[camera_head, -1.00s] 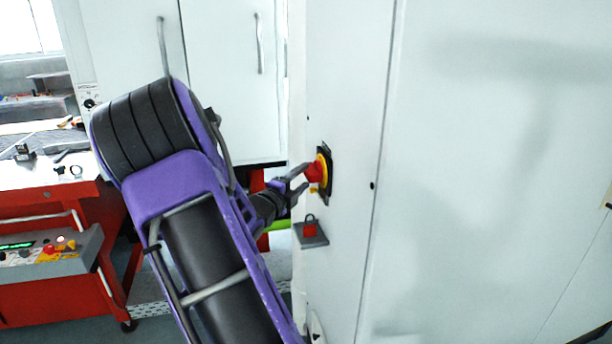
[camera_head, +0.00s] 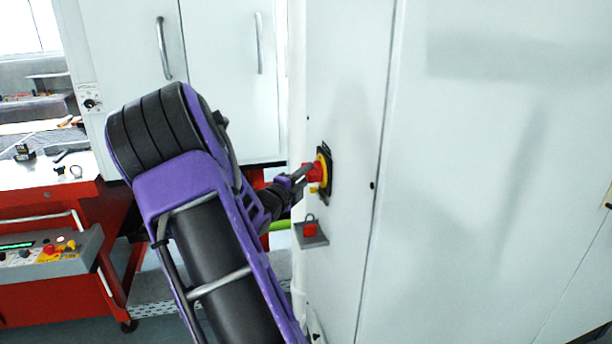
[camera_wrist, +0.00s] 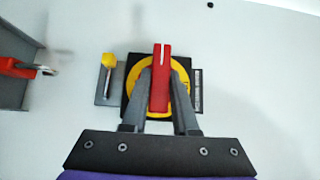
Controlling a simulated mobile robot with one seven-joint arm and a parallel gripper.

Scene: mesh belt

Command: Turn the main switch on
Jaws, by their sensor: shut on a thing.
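The main switch is a red handle (camera_wrist: 160,78) on a yellow round plate (camera_wrist: 132,75) with a black square backing, mounted on the white cabinet. In the wrist view the red handle stands upright with a white mark near its top. My gripper (camera_wrist: 161,80) is shut on the red handle, one grey finger on each side. In the head view the switch (camera_head: 324,170) is on the cabinet's narrow face and my gripper (camera_head: 303,174) reaches it from the left, partly covering the handle.
A red padlock (camera_head: 310,230) sits on a small grey shelf below the switch. In the wrist view a yellow-capped lever (camera_wrist: 108,62) is just left of the switch. A red workbench with a control box (camera_head: 50,250) stands at the far left.

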